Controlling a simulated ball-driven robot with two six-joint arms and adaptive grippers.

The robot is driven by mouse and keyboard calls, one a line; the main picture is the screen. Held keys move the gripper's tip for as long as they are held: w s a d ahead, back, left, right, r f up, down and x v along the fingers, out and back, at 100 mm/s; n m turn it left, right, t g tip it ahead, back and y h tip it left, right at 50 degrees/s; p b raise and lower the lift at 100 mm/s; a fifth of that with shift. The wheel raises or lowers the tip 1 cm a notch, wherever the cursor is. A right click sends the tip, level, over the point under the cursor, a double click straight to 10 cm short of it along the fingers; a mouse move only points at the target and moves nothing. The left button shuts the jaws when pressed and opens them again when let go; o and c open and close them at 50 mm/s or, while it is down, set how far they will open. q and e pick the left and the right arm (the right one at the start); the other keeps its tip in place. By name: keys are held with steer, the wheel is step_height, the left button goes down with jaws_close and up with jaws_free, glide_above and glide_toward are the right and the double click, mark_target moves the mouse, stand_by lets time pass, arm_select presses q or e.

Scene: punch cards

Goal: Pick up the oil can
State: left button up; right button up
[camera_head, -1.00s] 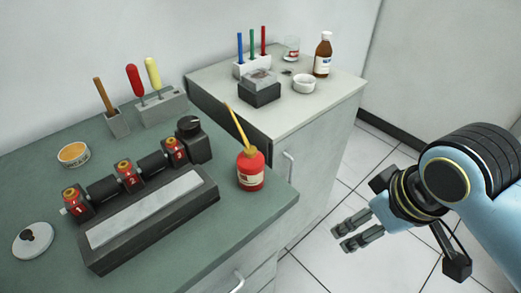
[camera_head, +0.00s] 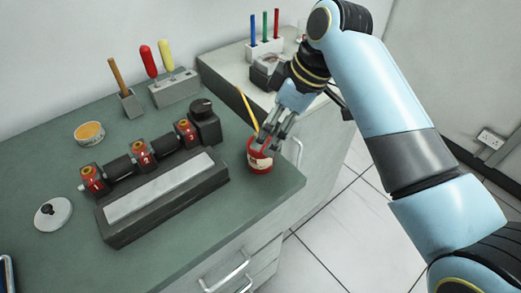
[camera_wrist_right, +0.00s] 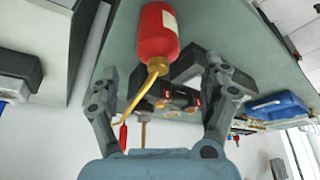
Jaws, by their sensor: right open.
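The red oil can (camera_head: 261,164) with a pale label and a long yellow spout stands upright near the right edge of the green worktop. My right gripper (camera_head: 273,138) is at the can in the head view and covers part of its upper body. In the right wrist view the oil can (camera_wrist_right: 157,35) appears upside down, with its brass neck and spout in the space between the spread fingers of my right gripper (camera_wrist_right: 162,75). The fingers are open and not closed on it. My left gripper is not in view.
Left of the can is a dark fixture (camera_head: 165,200) with numbered red blocks. A pale cabinet (camera_head: 232,68) with a pen block adjoins. The worktop's front is clear.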

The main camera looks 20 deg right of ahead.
steer(key=x, duration=0.7)
steer(key=shift+w+d+p, duration=0.1)
steer(key=shift+d+p, duration=0.1)
steer(key=shift+p, duration=0.1)
steer(key=c, duration=1.5)
